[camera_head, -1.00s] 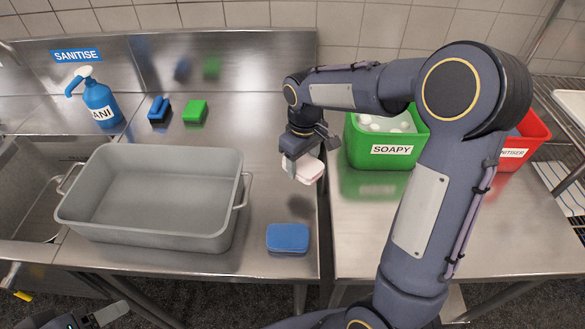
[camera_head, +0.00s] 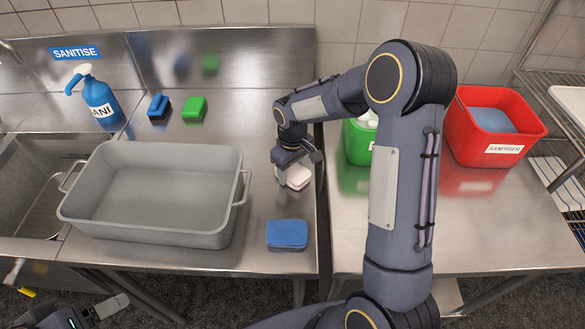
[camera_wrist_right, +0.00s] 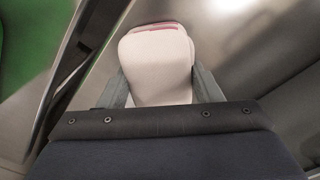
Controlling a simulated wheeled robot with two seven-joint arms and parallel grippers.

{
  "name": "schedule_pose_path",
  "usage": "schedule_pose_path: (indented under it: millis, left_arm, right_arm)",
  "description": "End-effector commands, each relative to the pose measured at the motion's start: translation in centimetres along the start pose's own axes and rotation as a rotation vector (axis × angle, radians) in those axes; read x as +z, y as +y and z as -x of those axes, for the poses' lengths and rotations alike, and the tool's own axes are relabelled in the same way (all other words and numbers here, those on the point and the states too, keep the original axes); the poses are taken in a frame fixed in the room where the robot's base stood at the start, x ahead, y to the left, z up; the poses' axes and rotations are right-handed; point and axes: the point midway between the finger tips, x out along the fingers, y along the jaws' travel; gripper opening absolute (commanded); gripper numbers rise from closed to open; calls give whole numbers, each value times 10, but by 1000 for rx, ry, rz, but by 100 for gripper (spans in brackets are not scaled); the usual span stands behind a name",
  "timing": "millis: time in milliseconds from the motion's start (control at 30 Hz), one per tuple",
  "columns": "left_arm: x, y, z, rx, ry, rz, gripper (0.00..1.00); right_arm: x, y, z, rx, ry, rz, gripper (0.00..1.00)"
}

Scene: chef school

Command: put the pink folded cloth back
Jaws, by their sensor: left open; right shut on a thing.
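The pink folded cloth (camera_head: 298,177) is pale pink and white and lies in my right gripper (camera_head: 288,180), low over the steel counter near its right edge. I cannot tell whether it touches the counter. In the right wrist view the cloth (camera_wrist_right: 157,65) sits between the two fingers of my right gripper (camera_wrist_right: 158,90), with a darker pink layer at its far edge. My left gripper (camera_head: 105,312) is at the bottom left of the head view, open and low, away from the cloth.
A grey tub (camera_head: 150,235) stands to the left. A green sponge (camera_head: 194,108), blue brush (camera_head: 158,108) and spray bottle (camera_head: 101,100) are behind. Green (camera_head: 357,143) and red (camera_head: 495,155) bins stand right, past a gap.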

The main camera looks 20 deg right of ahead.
Motion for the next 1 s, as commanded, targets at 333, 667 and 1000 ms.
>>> schedule_pose_path:
  millis: [333, 667, 1000]
  left_arm:
    - [1, -1, -1, 0, 0, 0, 66]
    - [0, 0, -1, 0, 0, 0, 66]
    - [4, -3, -7, 0, 0, 0, 66]
  right_arm:
    - [0, 0, -2, 0, 0, 0, 80]
    - [-1, 0, 14, 2, 4, 0, 80]
    - [-1, 0, 86, 2, 5, 1, 80]
